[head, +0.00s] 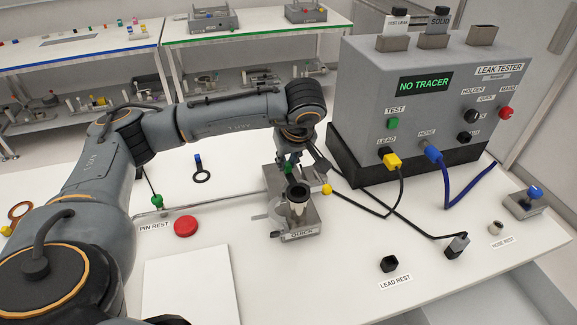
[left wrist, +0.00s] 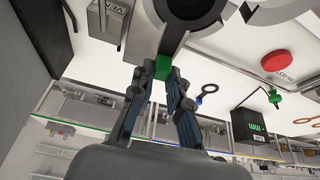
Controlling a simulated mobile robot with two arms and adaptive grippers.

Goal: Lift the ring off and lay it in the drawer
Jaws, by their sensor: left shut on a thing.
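My left gripper (head: 290,165) is over the holder labelled QUICK (head: 302,236) and is shut on a small green tab (head: 287,168). In the left wrist view the green tab (left wrist: 162,66) sits between the fingertips (left wrist: 164,76), against a dark grey ring (left wrist: 178,36). In the head view the dark ring (head: 298,190) is at the top of the holder's pale upright fitting (head: 298,208). I cannot tell whether it still touches the fitting. A grey panel (head: 490,292) shows below the table's front edge; I cannot tell if it is the drawer. My right gripper is not in view.
The leak tester (head: 415,115) stands right of the holder, with a black cable (head: 385,212) and a blue hose (head: 465,195). A red button (head: 186,227), a green-headed pin (head: 157,201), a black ring with a blue tab (head: 202,176) and a copper ring (head: 19,211) lie left.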

